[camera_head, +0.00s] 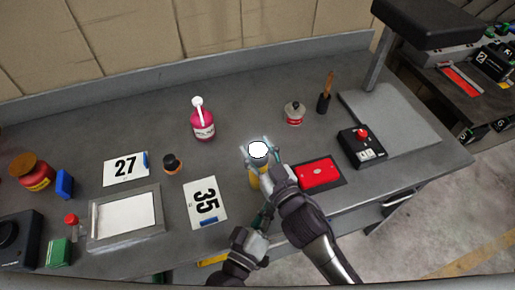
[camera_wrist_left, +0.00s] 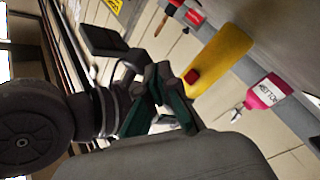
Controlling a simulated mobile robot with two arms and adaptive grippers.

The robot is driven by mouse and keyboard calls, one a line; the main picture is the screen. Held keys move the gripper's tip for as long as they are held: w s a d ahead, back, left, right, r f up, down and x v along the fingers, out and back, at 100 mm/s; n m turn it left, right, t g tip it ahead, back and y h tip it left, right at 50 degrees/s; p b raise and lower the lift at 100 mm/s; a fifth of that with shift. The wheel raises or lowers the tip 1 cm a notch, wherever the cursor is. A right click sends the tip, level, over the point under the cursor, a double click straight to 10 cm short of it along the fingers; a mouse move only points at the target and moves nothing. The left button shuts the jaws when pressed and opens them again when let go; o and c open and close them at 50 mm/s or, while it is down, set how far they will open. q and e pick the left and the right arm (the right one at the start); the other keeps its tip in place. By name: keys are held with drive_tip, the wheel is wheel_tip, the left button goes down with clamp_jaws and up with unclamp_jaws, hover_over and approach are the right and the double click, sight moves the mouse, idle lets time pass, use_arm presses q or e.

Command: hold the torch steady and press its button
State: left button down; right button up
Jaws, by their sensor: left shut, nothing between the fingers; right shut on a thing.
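The torch (camera_head: 254,178) has a yellow body and stands near the front middle of the table, with a bright white top. My right gripper (camera_head: 259,148) is shut on it, with fingers on both sides just below the top. In the left wrist view the torch's yellow body (camera_wrist_left: 222,58) shows close, with a red button (camera_wrist_left: 192,76) on its side. My left gripper (camera_head: 262,211) is shut and empty, low in front of the torch and close beside the right gripper. Whether its tips touch the torch is hidden in the head view.
A pink bottle (camera_head: 203,124) and a small white-and-red can (camera_head: 294,113) stand behind. A black box with a red button (camera_head: 361,146) is at right.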

use_arm(q)
drive_tip(key=shift+s+d, duration=0.2)
drive_tip(key=shift+s, duration=0.4)
use_arm(e)
drive_tip(key=o, duration=1.4)
drive_tip(key=shift+o, duration=0.2)
drive_tip(key=v, duration=1.2)
